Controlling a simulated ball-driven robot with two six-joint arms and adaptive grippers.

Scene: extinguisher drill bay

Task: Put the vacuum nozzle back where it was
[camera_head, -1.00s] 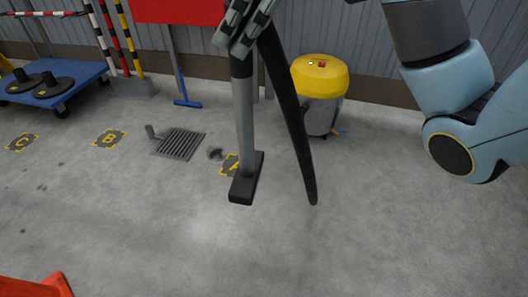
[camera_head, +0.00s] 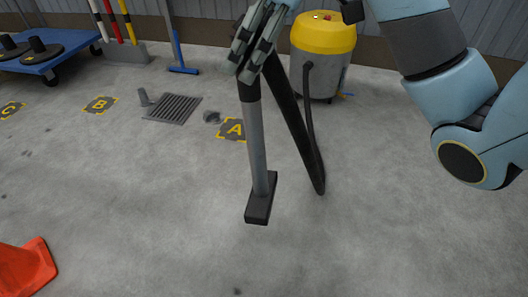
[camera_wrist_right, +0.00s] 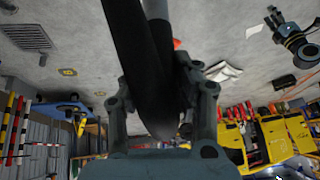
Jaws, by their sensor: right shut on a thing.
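The vacuum nozzle (camera_head: 257,150) is a grey tube with a flat black foot, hanging slightly tilted over the floor in the head view. My right gripper (camera_head: 255,45) is shut on its dark upper part. A black hose loops from the nozzle's top down and back up to the vacuum (camera_head: 322,62), a grey drum with a yellow lid. In the right wrist view the dark hose and tube (camera_wrist_right: 150,60) run between the fingers of my right gripper (camera_wrist_right: 160,95). I cannot tell whether the foot touches the floor.
Yellow-cornered floor mark A (camera_head: 232,129) lies behind the nozzle, with mark B (camera_head: 100,104) further left. A floor drain grate (camera_head: 173,108) is between them. An orange cone (camera_head: 27,268) stands at the lower left. A blue trolley (camera_head: 50,58) is at the back left.

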